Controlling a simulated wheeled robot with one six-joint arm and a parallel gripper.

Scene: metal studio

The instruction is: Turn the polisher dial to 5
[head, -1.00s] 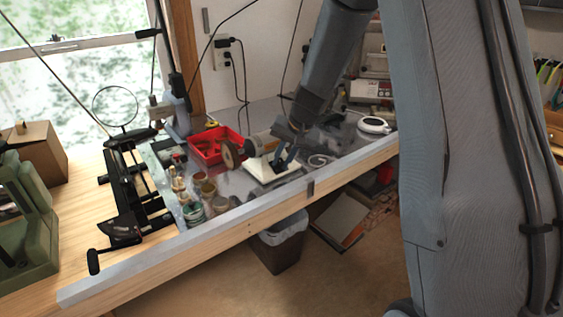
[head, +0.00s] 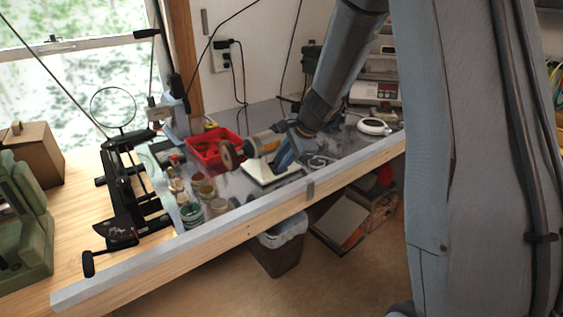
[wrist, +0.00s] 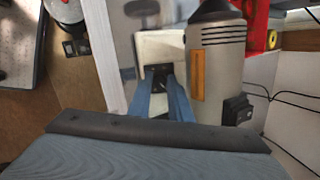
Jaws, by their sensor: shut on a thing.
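The polisher (head: 262,146) stands on the metal-topped bench, with a brown round wheel on its left end and a cream base (head: 262,182) below. In the wrist view its grey ribbed motor housing (wrist: 217,55) is upper right, beside the cream base (wrist: 165,45). The black dial (wrist: 156,72) sits on the base, partly hidden by my fingers. My gripper (head: 277,168) reaches down to the base from the upper right. In the wrist view its blue fingers (wrist: 159,84) are shut on the dial. I cannot read the dial's setting or any numbers.
A red tray (head: 206,158) is behind the polisher's wheel, and several small jars (head: 192,214) stand left of the base. A white round device (head: 374,127) lies to the right.

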